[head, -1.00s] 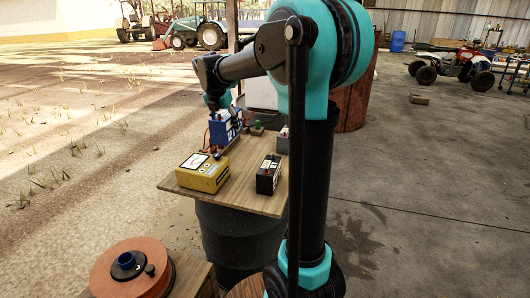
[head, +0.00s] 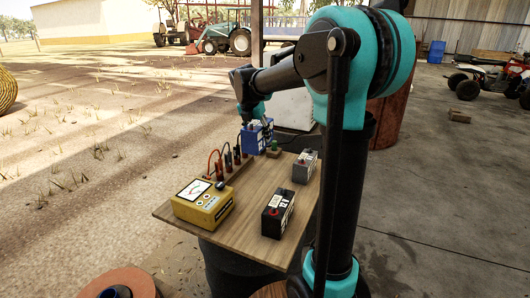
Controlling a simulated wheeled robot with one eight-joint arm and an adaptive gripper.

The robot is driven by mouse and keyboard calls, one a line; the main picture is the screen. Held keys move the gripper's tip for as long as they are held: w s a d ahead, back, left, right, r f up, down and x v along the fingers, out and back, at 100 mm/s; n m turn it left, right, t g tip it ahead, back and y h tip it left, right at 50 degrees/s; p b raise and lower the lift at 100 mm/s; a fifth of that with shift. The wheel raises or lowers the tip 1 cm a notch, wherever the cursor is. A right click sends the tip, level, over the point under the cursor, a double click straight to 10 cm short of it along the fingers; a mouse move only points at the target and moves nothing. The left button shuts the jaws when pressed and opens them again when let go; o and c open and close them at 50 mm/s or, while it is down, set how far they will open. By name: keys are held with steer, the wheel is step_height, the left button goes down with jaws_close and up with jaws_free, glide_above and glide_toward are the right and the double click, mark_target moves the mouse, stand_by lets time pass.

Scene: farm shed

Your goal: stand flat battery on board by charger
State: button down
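A blue battery (head: 257,138) is upright at the far end of the wooden board (head: 180,216). My gripper (head: 252,121) is over its top and appears shut on it; the fingers are small and partly hidden. I cannot tell whether the battery's base touches the board. The yellow charger (head: 203,204), with a pale dial face, sits at the board's left. A black battery (head: 278,214) stands at the near right and a grey battery (head: 304,166) at the far right. None of the labels shows which battery is flat.
A rack of leads and clips (head: 231,162) runs from behind the charger towards the blue battery. A small green-topped item (head: 274,147) is beside that battery. The board's middle is bare. A dark drum (head: 240,270) supports it. An orange reel (head: 118,284) is nearer.

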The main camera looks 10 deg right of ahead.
step_height(320, 180, down, 18)
steer(key=shift+f, duration=0.1)
stand_by(0.7)
steer(key=c, duration=0.6)
jaws_free()
steer(key=shift+f, duration=0.1)
steer(key=shift+o, duration=0.2)
steer(key=v, duration=1.2)
steer(key=shift+s, duration=0.15)
